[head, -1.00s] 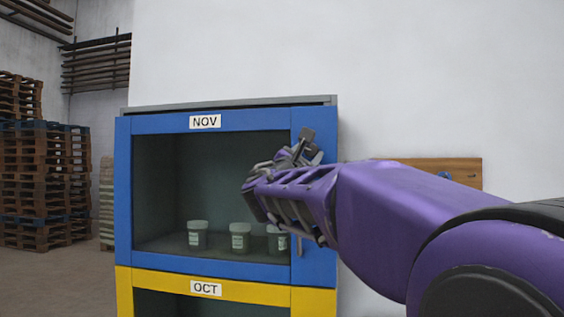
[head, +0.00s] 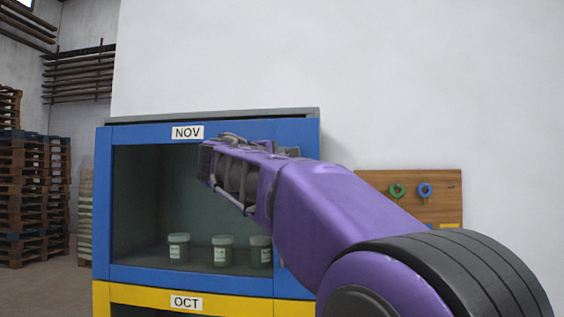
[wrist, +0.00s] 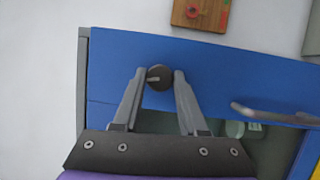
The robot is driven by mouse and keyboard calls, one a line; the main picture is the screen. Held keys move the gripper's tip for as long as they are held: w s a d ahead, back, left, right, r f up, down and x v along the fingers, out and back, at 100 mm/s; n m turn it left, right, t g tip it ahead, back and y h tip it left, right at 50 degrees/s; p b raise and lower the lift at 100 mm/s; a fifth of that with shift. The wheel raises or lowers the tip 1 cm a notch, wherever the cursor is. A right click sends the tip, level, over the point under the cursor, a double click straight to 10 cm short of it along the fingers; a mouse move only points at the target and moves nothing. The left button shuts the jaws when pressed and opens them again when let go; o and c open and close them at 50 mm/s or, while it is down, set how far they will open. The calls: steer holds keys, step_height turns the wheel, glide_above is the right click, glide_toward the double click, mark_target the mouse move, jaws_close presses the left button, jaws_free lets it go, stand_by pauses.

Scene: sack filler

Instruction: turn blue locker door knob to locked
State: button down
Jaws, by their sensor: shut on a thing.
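The blue locker door (head: 200,282), labelled NOV, has a dark window and looks closed in the head view. My gripper (head: 212,162) reaches across its upper right part and hides the knob there. In the wrist view, the blue door (wrist: 235,68) carries a round dark knob (wrist: 158,77) with a pale mark across its face. My gripper's fingers (wrist: 160,75) stand on both sides of the knob and are shut on it. A grey bar handle (wrist: 275,116) lies to the right of the knob in the wrist view.
A yellow locker (head: 230,309) labelled OCT is below. Several jars (head: 222,250) stand behind the blue door's window. A wooden board (head: 440,208) with green and blue rings hangs on the wall at right. Pallets (head: 22,190) are stacked at left.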

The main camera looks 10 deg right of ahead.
steer(key=shift+r+m+g+y, duration=0.2)
steer(key=shift+m+g+y, duration=0.15)
steer(key=shift+m, duration=0.75)
steer(key=shift+c, duration=2.2)
jaws_free()
steer(key=shift+f, duration=0.1)
steer(key=v, duration=1.7)
steer(key=shift+a, duration=0.2)
